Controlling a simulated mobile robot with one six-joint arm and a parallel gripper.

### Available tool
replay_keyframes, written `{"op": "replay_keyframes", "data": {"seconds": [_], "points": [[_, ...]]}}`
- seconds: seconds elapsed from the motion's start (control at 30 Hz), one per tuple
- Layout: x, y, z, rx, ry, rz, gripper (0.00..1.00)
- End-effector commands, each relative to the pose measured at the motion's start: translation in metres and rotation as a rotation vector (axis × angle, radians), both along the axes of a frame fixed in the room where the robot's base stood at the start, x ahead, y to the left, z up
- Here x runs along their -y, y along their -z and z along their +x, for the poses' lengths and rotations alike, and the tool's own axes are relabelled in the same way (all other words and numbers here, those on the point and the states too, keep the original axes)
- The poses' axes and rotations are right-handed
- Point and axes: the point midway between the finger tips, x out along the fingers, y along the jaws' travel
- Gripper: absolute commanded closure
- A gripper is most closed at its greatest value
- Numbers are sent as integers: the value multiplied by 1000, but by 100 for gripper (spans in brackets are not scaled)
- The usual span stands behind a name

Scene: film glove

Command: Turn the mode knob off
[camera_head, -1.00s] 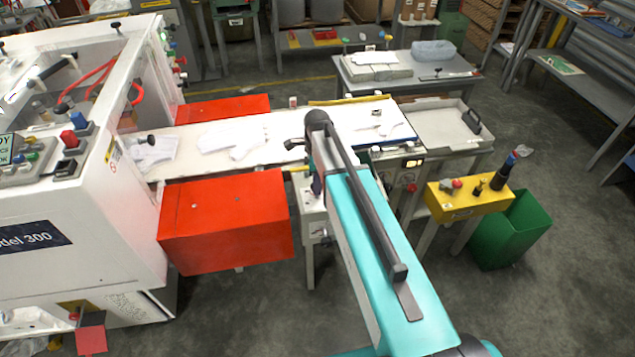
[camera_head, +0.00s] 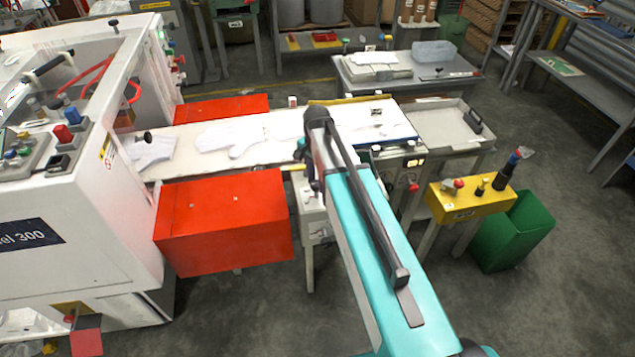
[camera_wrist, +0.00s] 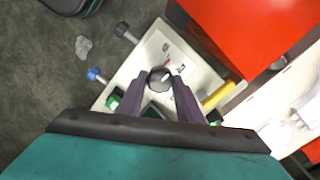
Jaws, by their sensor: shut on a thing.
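The mode knob (camera_wrist: 160,80) is a dark round knob with a small light mark, on a pale control panel (camera_wrist: 133,68) in the wrist view. My gripper (camera_wrist: 161,77) is over this panel, its two dark fingers on either side of the knob and shut on it. The fingers cover the knob's sides, and the knob's exact setting is too small to read. In the head view my teal arm reaches over the pale panel stand (camera_head: 312,205) beside the conveyor. The knob is not clear in that view.
A blue-topped control (camera_wrist: 96,74) and a green button (camera_wrist: 113,101) sit near the fingers. A red box (camera_head: 225,220) is left of the stand. A conveyor (camera_head: 180,140) with white gloves runs behind. A yellow button box (camera_head: 468,203) and green bin (camera_head: 513,230) stand right.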

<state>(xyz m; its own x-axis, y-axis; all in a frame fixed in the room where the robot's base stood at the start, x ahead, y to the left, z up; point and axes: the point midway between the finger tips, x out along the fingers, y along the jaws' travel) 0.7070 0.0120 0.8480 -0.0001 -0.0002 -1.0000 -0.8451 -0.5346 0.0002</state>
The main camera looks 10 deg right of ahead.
Motion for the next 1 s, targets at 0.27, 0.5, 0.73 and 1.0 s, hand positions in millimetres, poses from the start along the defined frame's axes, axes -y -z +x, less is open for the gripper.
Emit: {"op": "replay_keyframes", "data": {"seconds": [0.27, 0.5, 0.73, 1.0], "points": [[-1, 0, 0, 1, -169, 1, 90], [-1, 0, 0, 1, -231, 1, 90], [-1, -1, 0, 1, -240, 1, 90], [-1, -1, 0, 1, -239, 1, 52]]}}
